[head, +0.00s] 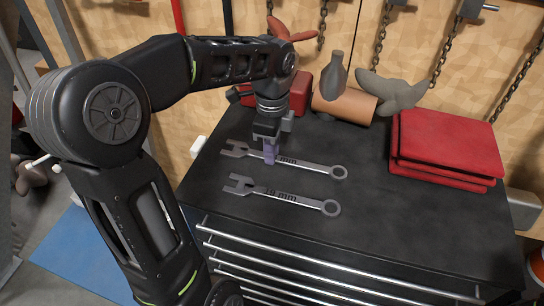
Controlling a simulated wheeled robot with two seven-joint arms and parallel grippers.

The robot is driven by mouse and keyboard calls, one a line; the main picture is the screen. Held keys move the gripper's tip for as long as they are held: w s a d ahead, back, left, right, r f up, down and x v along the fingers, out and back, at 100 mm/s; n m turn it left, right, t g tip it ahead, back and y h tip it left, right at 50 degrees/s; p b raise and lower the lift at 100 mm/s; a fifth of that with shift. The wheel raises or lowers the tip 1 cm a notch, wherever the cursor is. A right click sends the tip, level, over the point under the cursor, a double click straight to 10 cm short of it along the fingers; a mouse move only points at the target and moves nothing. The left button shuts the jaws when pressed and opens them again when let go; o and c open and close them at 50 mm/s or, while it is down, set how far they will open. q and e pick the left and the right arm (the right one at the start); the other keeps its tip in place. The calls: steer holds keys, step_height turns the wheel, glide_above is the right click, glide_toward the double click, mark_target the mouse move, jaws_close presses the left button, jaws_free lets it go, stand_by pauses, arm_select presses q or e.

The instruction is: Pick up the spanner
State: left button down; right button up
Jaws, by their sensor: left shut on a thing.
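Two grey spanners lie roughly side by side over the black top of a tool cabinet (400,225). The far spanner (312,167) has its open jaw at the left and its ring end at the right. The near spanner (295,200) lies in front of it, pointing the same way. My left gripper (270,158) points down from above and is shut on the far spanner's shaft, near its open-jaw end. I cannot tell whether that spanner is touching the top or just clear of it. My right gripper is not in view.
Folded red cloths (445,140) lie at the right of the top. Chains hang on the wooden wall. The top's front right is clear.

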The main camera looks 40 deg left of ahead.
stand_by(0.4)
arm_select(q)
steer(key=shift+w+r, duration=0.1)
steer(key=shift+r, duration=0.45)
step_height(320, 180, up, 6)
steer(key=shift+f+b, duration=0.1)
steer(key=shift+b, duration=0.2)
step_height(320, 180, up, 3)
steer(key=shift+r+p, duration=0.1)
steer(key=shift+p, duration=1)
